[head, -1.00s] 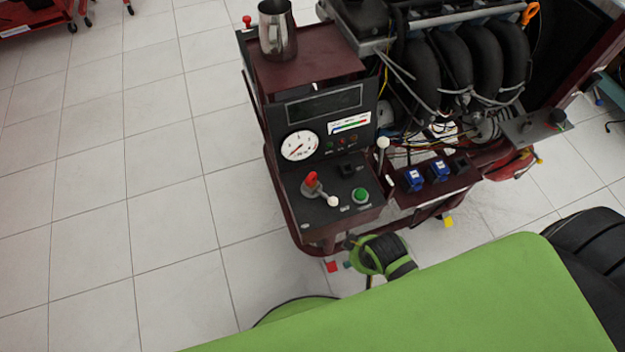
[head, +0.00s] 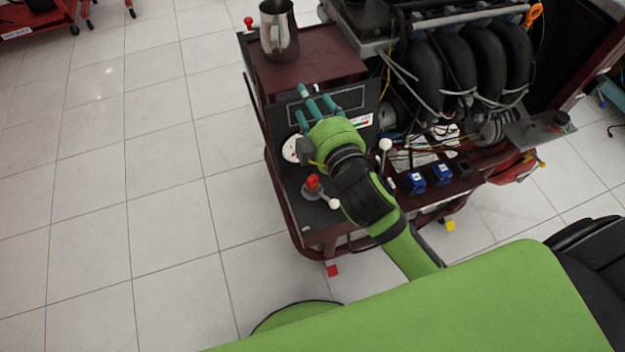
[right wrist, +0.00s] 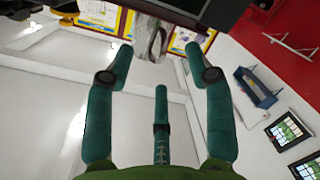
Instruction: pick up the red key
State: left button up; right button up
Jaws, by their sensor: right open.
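The red key (head: 312,182) sits upright on the sloping control panel of the engine trainer (head: 307,70), at its lower left beside a white-knobbed lever. My right gripper (head: 316,100) is above and beyond the key, in front of the trainer's upper face, with its teal fingers spread and empty. It covers part of the gauge and hides the green button. In the right wrist view the open fingers (right wrist: 160,85) point up toward the metal jug (right wrist: 150,38) and the walls; the key does not show there. My left gripper is not in view.
The metal jug also stands on the trainer's top shelf (head: 278,32). A white-knobbed lever (head: 385,145) and blue relays (head: 428,178) are right of my right arm. Engine pipes and cables fill the upper right.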

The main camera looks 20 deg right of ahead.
jog(key=s+a+r+n+y, duration=0.2)
jog(key=a+r+n+y, duration=1.25)
jog(key=n, duration=0.45)
jog(key=s+a+f+n+g+y, duration=0.3)
jog(key=s+a+n+g+y, duration=0.4)
jog(key=n+g, duration=0.55)
jog(key=n+g+h, duration=0.4)
jog(key=n+h, duration=1.4)
jog(key=h, duration=0.4)
send_over(311, 179)
jog(key=f, duration=2.3)
jog(key=shift+w+f, duration=0.25)
jog(key=f, duration=0.2)
jog(key=f+p, duration=0.1)
jog(key=f, duration=0.3)
jog(key=shift+s+p, duration=0.25)
jog(key=shift+p, duration=0.15)
jog(key=shift+f, duration=0.3)
grip_shut()
